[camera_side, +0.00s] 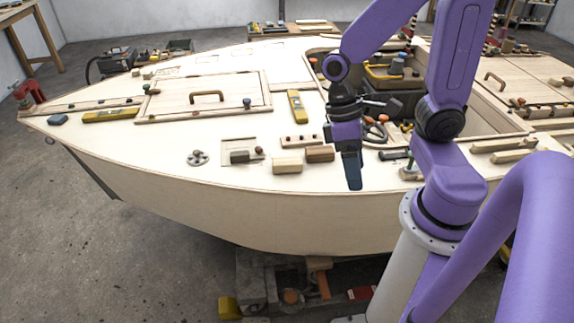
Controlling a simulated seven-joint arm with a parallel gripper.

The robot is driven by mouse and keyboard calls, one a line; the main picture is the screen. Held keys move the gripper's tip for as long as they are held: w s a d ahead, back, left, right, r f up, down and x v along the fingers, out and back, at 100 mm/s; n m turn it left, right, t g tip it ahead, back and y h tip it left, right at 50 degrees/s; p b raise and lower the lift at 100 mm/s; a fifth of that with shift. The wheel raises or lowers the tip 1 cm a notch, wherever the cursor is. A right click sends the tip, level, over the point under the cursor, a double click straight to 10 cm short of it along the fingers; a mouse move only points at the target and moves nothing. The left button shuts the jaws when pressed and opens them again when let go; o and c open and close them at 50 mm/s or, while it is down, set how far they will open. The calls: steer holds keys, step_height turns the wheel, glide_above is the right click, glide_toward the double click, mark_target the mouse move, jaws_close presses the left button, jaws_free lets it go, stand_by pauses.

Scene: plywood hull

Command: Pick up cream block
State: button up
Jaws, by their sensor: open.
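The cream block (287,164) lies on the plywood deck near the hull's front edge. A brown block (320,154) sits just to its right, very close to it. My gripper (352,172) points down to the right of both blocks, near the deck's front edge. It is open, and nothing shows between its fingers. The fingers overlap in this view, and their exact height above the deck is hard to tell.
A dark block (240,157) and a round metal fitting (198,158) lie left of the cream block. A yellow level (297,106) is farther back. Bare deck lies in front of the hatch (205,95).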

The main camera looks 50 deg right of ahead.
steer(key=w+d+f+m+t+y, duration=0.1)
steer(key=w+d+f+m+y, duration=0.3)
steer(key=m, duration=0.5)
steer(key=w+d+f+m+t+y, duration=0.25)
steer(key=w+m+y, duration=0.35)
steer(key=m, duration=0.3)
steer(key=m+t+h, duration=0.2)
steer(key=m+t, duration=0.9)
steer(key=m, duration=0.3)
glide_toward(284, 160)
steer(key=x, duration=0.9)
steer(key=shift+a+f, duration=0.1)
steer(key=shift+a, duration=0.1)
steer(key=shift+w, duration=0.1)
steer(key=c, duration=1.1)
